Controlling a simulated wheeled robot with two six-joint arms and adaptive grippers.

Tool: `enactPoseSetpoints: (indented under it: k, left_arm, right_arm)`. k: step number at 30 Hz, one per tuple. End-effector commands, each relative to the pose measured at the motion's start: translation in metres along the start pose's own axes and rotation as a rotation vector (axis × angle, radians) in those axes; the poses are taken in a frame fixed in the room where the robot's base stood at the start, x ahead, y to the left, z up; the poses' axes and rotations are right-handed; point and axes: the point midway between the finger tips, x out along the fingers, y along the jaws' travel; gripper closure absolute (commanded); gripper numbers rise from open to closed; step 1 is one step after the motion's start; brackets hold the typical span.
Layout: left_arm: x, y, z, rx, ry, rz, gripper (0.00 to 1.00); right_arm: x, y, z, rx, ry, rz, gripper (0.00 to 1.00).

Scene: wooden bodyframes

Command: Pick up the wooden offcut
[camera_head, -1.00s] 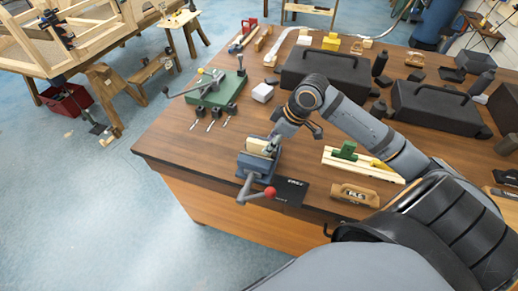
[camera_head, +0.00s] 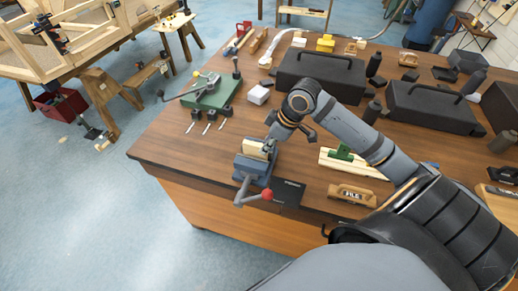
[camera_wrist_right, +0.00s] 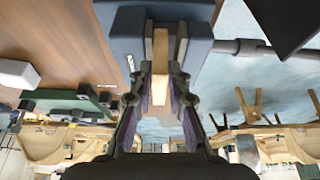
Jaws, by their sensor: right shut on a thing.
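The wooden offcut (camera_head: 254,150) is a small pale block between the jaws of the blue-grey bench vise (camera_head: 252,170) at the table's front edge. In the right wrist view the offcut (camera_wrist_right: 160,50) stands between the vise jaws (camera_wrist_right: 130,45). My right gripper (camera_head: 270,147) is at the vise from the far right side. In the wrist view its fingers (camera_wrist_right: 160,88) are shut on the near end of the offcut. I cannot tell whether the offcut is free of the vise jaws. My left gripper is not in view.
The vise's red-knobbed handle (camera_head: 266,194) sticks out over the front edge. A green-based tool (camera_head: 212,92), black cases (camera_head: 318,75) and a wooden block marked FILE (camera_head: 352,194) share the table (camera_head: 185,150). Open floor lies to the left.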

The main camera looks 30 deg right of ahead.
Motion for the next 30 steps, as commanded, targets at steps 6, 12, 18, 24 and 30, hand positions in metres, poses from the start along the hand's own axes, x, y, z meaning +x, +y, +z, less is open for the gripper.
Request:
enactPoseSetpoints:
  k: [6, 12, 18, 24, 30]
  left_arm:
    - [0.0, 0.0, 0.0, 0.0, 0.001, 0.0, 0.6]
    - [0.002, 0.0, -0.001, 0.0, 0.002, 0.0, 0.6]
    - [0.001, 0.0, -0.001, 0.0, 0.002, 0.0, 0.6]
    - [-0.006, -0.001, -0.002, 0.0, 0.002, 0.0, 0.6]
    - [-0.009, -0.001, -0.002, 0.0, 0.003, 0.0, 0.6]
  right_arm:
    - [-0.012, 0.001, -0.006, -0.003, 0.003, 0.004, 1.0]
    - [-0.047, 0.002, -0.02, -0.003, 0.003, 0.006, 1.0]
    - [-0.101, 0.001, -0.044, -0.002, 0.009, 0.004, 1.0]
    - [-0.147, 0.0, -0.062, -0.002, 0.006, 0.001, 1.0]
    - [-0.165, 0.0, -0.069, 0.0, 0.002, 0.001, 1.0]
